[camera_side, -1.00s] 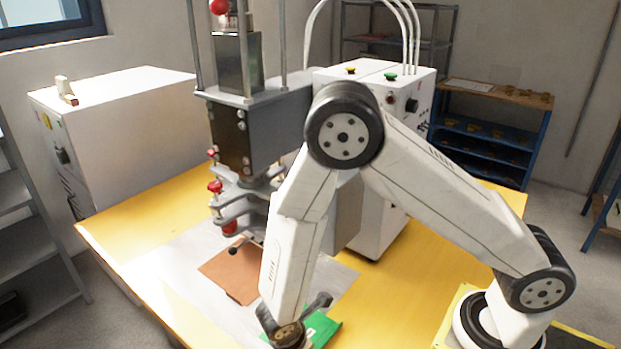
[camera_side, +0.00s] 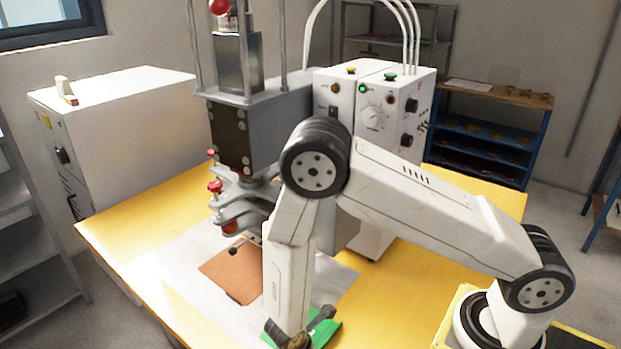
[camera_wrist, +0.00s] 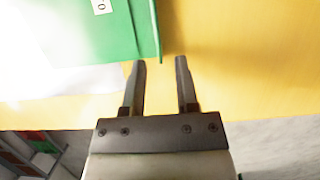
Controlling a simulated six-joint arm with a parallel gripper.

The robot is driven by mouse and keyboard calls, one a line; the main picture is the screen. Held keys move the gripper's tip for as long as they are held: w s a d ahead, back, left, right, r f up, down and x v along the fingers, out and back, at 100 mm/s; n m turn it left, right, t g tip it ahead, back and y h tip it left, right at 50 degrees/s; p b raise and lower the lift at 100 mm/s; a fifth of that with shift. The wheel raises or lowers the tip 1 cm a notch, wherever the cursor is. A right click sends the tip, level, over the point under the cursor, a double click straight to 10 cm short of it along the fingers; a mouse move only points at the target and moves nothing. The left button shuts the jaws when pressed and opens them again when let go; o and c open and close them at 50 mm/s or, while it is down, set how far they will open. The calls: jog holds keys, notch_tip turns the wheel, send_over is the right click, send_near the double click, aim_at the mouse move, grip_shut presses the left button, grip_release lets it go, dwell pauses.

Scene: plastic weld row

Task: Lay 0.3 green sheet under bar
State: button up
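The green sheet (camera_side: 327,333) lies at the table's front edge in the side view, partly hidden by my arm. In the wrist view the green sheet (camera_wrist: 75,32) fills the upper left, with a white label (camera_wrist: 102,5) cut off by the frame; only a "0" reads. My gripper (camera_wrist: 160,62) is open and empty, its fingers apart beside the sheet's lower right corner. In the side view my gripper (camera_side: 300,333) is low over the sheet; contact cannot be told. The press with its bar (camera_side: 240,213) stands behind, partly hidden by my arm.
A brown sheet (camera_side: 232,272) lies on the pale mat (camera_side: 190,262) below the press. A white control box (camera_side: 375,110) stands behind my arm. The yellow table (camera_side: 420,262) is clear to the right. A large white cabinet (camera_side: 130,130) stands at left.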

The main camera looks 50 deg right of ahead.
jog(key=shift+x, duration=1.1)
grip_shut()
jog(key=shift+r, duration=0.75)
dwell(0.3)
notch_tip(320, 180, up, 10)
jog(key=w+a, duration=0.5)
jog(key=w, duration=0.8)
jog(key=w+a, duration=0.5)
jog(key=w, duration=0.8)
jog(key=shift+s+a+f, duration=0.1)
jog(key=shift+f, duration=1.2)
jog(key=shift+s+a+f, duration=0.1)
jog(key=shift+f, duration=1.25)
